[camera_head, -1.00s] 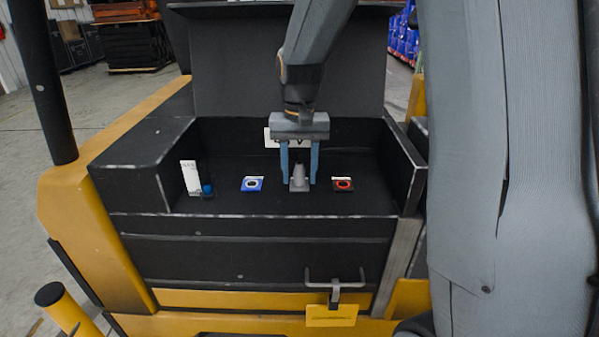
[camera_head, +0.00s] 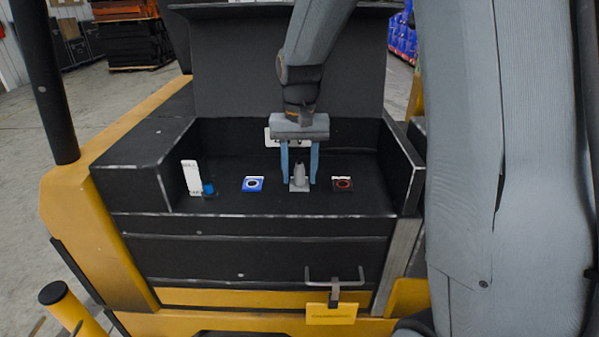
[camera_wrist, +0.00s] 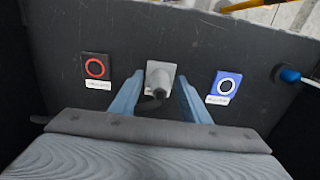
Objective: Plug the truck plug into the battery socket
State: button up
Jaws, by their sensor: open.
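A grey tapered plug-like piece (camera_head: 299,173) stands upright on a small grey plate on the floor of the open black compartment (camera_head: 225,222). The wrist view shows it too (camera_wrist: 159,78), with a dark cable end on the near side. My gripper (camera_head: 300,180) points down over it with its two blue fingers open, one on each side and with gaps between. The fingers also show in the wrist view (camera_wrist: 160,98). A blue square with a ring (camera_head: 253,184) and a black square with a red ring (camera_head: 342,184) lie on either side. I cannot tell which marks the battery socket.
Black side walls and a raised lid (camera_head: 235,65) enclose the space. A metal handle (camera_head: 335,283) is on the front.

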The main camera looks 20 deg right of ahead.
jog(key=shift+c, duration=0.4)
grip_shut()
jog(key=shift+r+p, duration=2.7)
jog(key=shift+r, duration=0.3)
jog(key=shift+r+p, duration=2.5)
jog(key=shift+r, duration=0.5)
